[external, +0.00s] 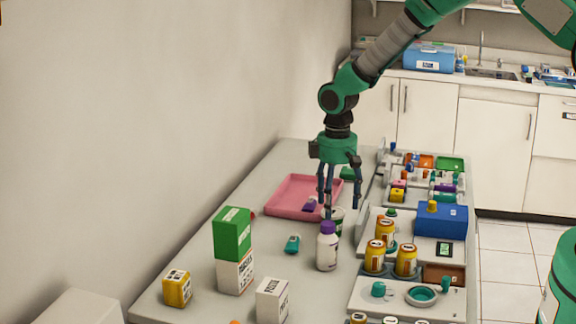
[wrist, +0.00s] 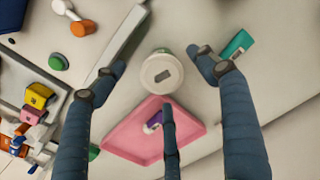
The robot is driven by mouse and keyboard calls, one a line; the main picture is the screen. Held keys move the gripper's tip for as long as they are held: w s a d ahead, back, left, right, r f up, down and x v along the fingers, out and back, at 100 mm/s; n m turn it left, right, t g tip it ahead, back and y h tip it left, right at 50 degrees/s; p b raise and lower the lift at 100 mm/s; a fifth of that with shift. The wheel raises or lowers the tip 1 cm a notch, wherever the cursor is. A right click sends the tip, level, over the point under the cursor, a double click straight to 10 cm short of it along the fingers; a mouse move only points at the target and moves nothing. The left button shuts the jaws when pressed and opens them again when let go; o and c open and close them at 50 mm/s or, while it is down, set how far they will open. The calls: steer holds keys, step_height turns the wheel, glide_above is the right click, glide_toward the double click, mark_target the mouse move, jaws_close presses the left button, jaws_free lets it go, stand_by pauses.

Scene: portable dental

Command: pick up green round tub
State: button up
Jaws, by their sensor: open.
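The green round tub (external: 338,215) stands on the table, partly hidden behind a white bottle with a purple cap (external: 327,248). In the wrist view its pale round lid (wrist: 162,74) faces up with a grey mark on it, and a little green shows at its far edge. My gripper (external: 339,206) points down over the tub with its fingers spread. In the wrist view my gripper (wrist: 162,68) has fingers on both sides of the lid and one below it. Nothing is held. I cannot tell whether any finger touches the tub.
A pink tray (external: 284,196) with a purple item lies just behind the tub. A teal item (external: 292,244) lies to the left. Orange-yellow jars (external: 385,231) and a blue box (external: 441,219) stand on the right. A green-and-white box stack (external: 233,250) stands at the front left.

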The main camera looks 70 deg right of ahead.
mark_target(335, 212)
steer(key=shift+f+b, duration=0.4)
steer(key=shift+f, duration=1.55)
steer(key=c, duration=1.3)
steer(key=shift+r, duration=0.1)
steer(key=shift+r+p, duration=1.05)
steer(key=shift+r, duration=3.9)
